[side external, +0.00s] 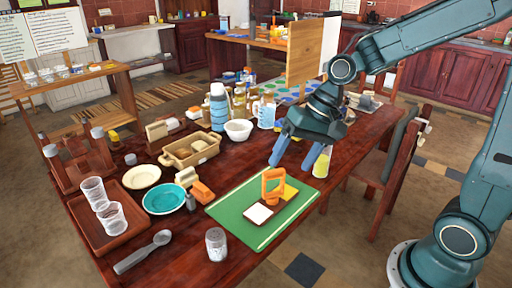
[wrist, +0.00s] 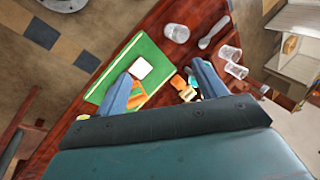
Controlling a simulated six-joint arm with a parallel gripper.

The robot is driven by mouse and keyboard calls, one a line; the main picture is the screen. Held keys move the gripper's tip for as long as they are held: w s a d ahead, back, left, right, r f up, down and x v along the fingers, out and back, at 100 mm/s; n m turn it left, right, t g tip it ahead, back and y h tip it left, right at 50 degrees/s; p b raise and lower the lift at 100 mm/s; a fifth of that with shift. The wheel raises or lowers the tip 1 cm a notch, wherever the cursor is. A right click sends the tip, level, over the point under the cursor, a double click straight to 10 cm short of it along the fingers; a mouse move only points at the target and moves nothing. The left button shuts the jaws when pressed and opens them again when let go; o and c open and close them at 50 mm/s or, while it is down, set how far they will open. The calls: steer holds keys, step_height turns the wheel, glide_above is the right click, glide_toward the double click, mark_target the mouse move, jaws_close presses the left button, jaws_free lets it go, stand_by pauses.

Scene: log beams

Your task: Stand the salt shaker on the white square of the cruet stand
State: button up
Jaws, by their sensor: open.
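In the wrist view the white square (wrist: 141,68) is bare, and a finger partly hides the handle. A clear shaker with whitish contents and a grey top, which looks like the salt shaker (side external: 216,244), stands upright near the table's front edge. It also shows in the wrist view (wrist: 176,32). My gripper (side external: 295,158) is open and empty, above the table beyond the stand, apart from both.
A yellow-filled shaker (side external: 321,164) stands near the right table edge, below my gripper. A spoon (side external: 143,252), a tray with clear cups (side external: 112,216), a teal plate (side external: 164,198) and a white bowl (side external: 238,130) lie left and behind. The table around the clear shaker is free.

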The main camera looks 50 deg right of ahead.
steer(key=s+d+r+n+t+h, duration=0.1)
steer(key=s+d+r+n+h, duration=0.1)
steer(key=s, duration=0.5)
steer(key=s+d+r+n+t+h, duration=0.1)
steer(key=s+d+r+n, duration=0.1)
steer(key=s+r, duration=0.3)
steer(key=s+n, duration=0.1)
steer(key=s, duration=0.2)
steer(key=shift+s+r+t+h, duration=0.15)
steer(key=shift+r+t+h, duration=0.05)
steer(key=shift+t+h, duration=0.2)
steer(key=shift+o, duration=0.6)
steer(key=shift+d, duration=0.1)
